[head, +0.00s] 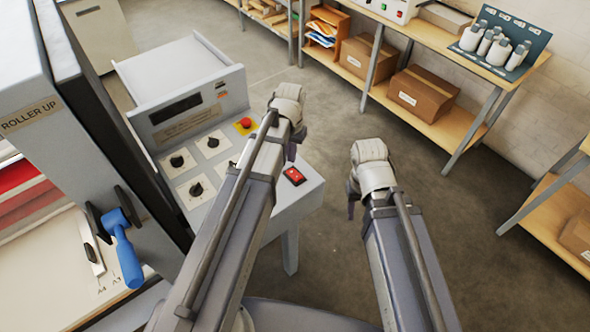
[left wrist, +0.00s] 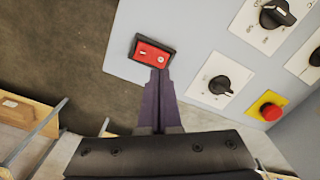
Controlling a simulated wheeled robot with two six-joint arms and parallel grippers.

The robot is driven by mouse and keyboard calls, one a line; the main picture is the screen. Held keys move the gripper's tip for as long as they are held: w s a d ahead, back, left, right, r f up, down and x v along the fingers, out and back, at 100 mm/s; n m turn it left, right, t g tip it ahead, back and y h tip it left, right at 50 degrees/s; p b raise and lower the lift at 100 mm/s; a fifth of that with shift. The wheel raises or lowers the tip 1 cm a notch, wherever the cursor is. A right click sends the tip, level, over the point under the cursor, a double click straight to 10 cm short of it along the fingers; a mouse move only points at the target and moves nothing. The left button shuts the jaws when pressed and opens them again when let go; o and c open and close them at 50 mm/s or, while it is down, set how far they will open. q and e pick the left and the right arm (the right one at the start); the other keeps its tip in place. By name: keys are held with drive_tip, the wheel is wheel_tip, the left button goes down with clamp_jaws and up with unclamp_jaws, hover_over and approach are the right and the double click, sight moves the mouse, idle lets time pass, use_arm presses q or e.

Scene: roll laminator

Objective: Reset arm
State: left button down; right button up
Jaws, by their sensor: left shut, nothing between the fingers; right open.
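My left gripper (head: 292,156) reaches over the control panel (head: 306,194) of the laminator. It is shut and empty. In the left wrist view its closed fingers (left wrist: 160,74) end at the lower edge of a red rocker switch (left wrist: 152,54) in a black frame. I cannot tell whether they touch it. The switch also shows in the head view (head: 294,176), just below the fingertips. My right gripper (head: 352,208) hangs over the bare floor, right of the panel. It is open, and its fingers are partly hidden behind its wrist.
The panel carries several black knobs (head: 178,160) and a red button (head: 246,122) on a yellow plate. Shelving with cardboard boxes (head: 416,96) stands at the back. Open floor (head: 470,240) lies to the right.

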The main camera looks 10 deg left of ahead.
use_arm(q)
drive_tip(key=shift+r+p, duration=0.65)
drive_tip(key=shift+r, duration=0.3)
drive_tip(key=b, duration=0.5)
hover_over(301, 189)
drive_tip(key=shift+m, duration=0.4)
wheel_tip(301, 189, down, 5)
drive_tip(key=shift+f, duration=0.1)
drive_tip(key=s+d+f+m+y+b, duration=0.1)
drive_tip(key=s+d+f+b, duration=0.5)
drive_tip(key=s, duration=0.3)
drive_tip(key=shift+s+d, duration=0.1)
